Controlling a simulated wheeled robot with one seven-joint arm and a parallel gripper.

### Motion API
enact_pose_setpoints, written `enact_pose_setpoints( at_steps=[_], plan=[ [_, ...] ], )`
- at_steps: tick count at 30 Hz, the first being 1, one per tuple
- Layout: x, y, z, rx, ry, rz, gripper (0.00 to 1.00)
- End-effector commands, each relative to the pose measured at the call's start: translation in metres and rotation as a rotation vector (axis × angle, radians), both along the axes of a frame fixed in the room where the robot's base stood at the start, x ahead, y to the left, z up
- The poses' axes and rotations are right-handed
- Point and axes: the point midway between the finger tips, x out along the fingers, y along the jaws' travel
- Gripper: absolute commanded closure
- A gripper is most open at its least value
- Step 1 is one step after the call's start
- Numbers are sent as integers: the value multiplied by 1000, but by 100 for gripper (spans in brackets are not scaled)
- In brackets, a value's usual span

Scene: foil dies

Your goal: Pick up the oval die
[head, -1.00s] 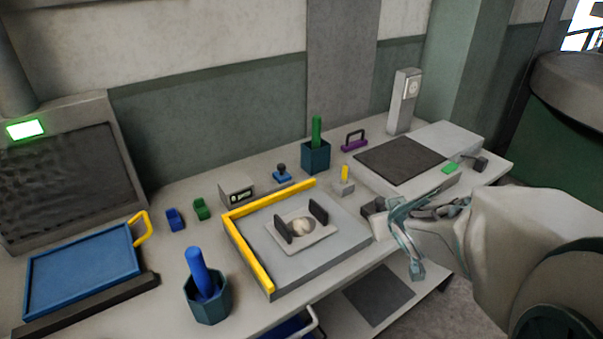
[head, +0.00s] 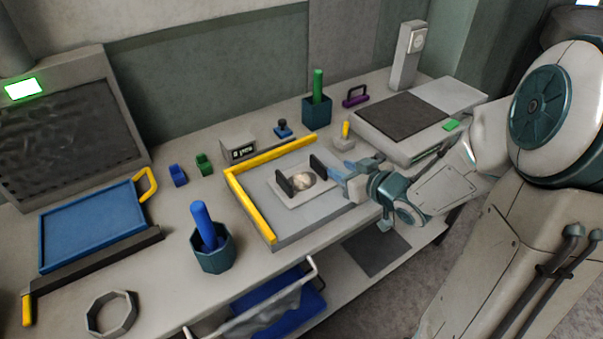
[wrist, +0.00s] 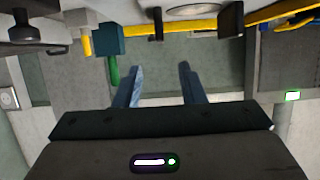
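A pale, rounded, slightly oval piece (head: 302,181), which looks like the oval die, lies on a light plate (head: 318,190) between two dark upright blocks. In the wrist view it shows at the top edge (wrist: 196,9), partly cut off. My gripper (head: 342,171) is just right of the right-hand block, pointing left, low over the grey platform. In the wrist view my gripper's two blue fingers (wrist: 160,72) stand apart with nothing between them. I cannot tell whether a finger touches the block.
A yellow rail (head: 252,208) edges the grey platform. A yellow-topped peg (head: 346,130) and a dark pot with a green rod (head: 317,110) stand behind. A pot with a blue rod (head: 213,252) stands front left. A blue tray (head: 92,225) lies far left.

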Motion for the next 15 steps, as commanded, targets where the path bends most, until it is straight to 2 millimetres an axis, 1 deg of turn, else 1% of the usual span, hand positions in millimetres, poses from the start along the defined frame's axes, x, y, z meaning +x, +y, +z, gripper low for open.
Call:
enact_pose_setpoints(
  at_steps=[1, 10, 11, 12, 15],
  plan=[
    [1, 2, 3, 3, 4, 1, 64],
    [8, 8, -5, -10, 15, -6, 64],
    [11, 10, -10, -13, 14, -5, 64],
    [18, 16, -16, -13, 11, -3, 64],
    [32, 25, -23, -12, 12, -4, 64]
  ],
)
